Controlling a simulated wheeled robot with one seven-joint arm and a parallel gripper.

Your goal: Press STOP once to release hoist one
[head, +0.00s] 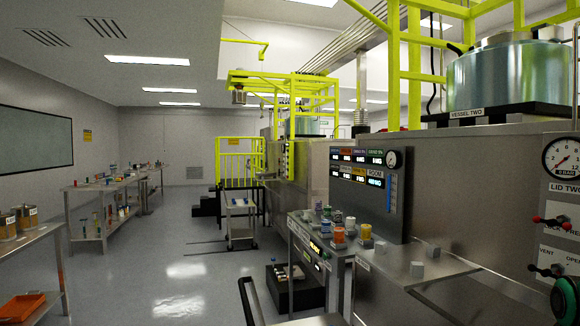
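My gripper is not in view. No button that I can read as STOP shows. A yellow frame (413,70) rises beside the near vessel, labelled VESSEL TWO (505,78). A dark cable hangs next to this frame; what it ends in cannot be told. Farther back, a second yellow frame (296,115) stands over another vessel (303,126), and a small grey device (239,97) hangs at its left side. I cannot tell whether it is a hoist. A dark display panel (370,185) with lit readouts and a gauge is on the steel wall.
A black crate (292,288) sits on the floor. A trolley (240,220) stands farther back. Tables (30,238) line the left. Valve handles (550,222) are at far right. The middle floor is clear.

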